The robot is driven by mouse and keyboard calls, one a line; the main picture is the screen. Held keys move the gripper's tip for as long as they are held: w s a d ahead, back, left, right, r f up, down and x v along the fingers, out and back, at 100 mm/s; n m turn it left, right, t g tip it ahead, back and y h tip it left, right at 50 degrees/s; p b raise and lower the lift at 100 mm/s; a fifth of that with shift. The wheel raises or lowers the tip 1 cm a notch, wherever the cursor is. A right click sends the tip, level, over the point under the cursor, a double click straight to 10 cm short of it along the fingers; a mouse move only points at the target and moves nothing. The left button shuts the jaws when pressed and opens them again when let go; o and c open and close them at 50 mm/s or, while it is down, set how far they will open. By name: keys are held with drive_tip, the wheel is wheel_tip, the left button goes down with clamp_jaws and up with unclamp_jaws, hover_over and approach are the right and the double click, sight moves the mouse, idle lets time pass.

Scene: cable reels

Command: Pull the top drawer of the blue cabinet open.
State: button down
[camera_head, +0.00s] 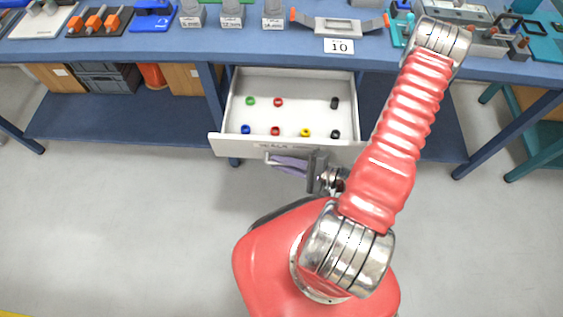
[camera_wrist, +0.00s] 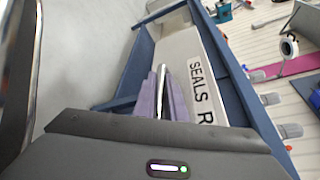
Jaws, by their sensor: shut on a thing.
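A white drawer (camera_head: 230,130) under the blue workbench (camera_head: 150,48) stands pulled out, its inside in full view. Small green, red, blue, yellow and black rings lie in it. Its front shows in the wrist view (camera_wrist: 186,52) with a label reading "SEALS R" (camera_wrist: 204,92), the rest hidden. My gripper (camera_head: 280,161) is at the drawer front, its purple fingers shut on the metal handle (camera_wrist: 160,88). The fingers also show in the wrist view (camera_wrist: 176,104), on either side of the handle bar. Only this one drawer shows under the bench.
Tools, grey blocks and a sign reading 10 (camera_head: 338,46) are on the bench top. A blue lower shelf (camera_head: 120,118) runs behind the drawer, with grey crates (camera_head: 108,82) at left. A teal frame (camera_head: 520,135) stands at right. The grey floor in front is clear.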

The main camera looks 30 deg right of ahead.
drive_tip(key=shift+d+f, duration=0.15)
drive_tip(key=c, duration=2.1)
unclamp_jaws()
drive_tip(key=shift+w, duration=0.1)
